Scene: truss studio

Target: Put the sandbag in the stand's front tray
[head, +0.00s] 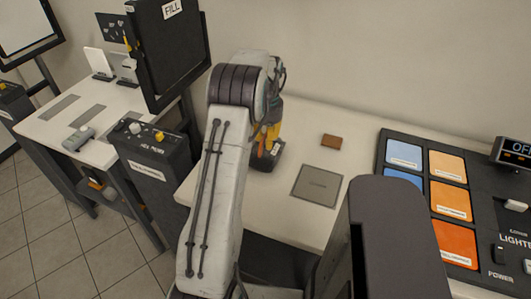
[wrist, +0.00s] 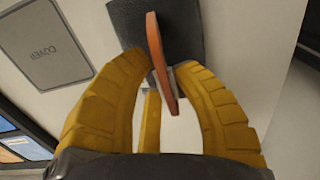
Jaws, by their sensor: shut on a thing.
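My gripper (wrist: 163,62) has yellow fingers closed around an upright orange strap (wrist: 160,60). The strap appears to be the handle of a dark grey bag (wrist: 180,25), which I take for the sandbag. In the head view the dark bag (head: 264,158), with a pale label, hangs or stands below my gripper (head: 268,135) at the left of the white table. I cannot tell whether it touches the tabletop. My arm hides part of it. I cannot make out with certainty which part is the stand's front tray.
A grey COVER plate (head: 317,186) and a brown block (head: 331,141) lie right of the bag. A coloured button panel (head: 446,200) is further right. Left are a black FILL panel (head: 168,45), a dark labelled box (head: 152,152) and a white side table (head: 65,115).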

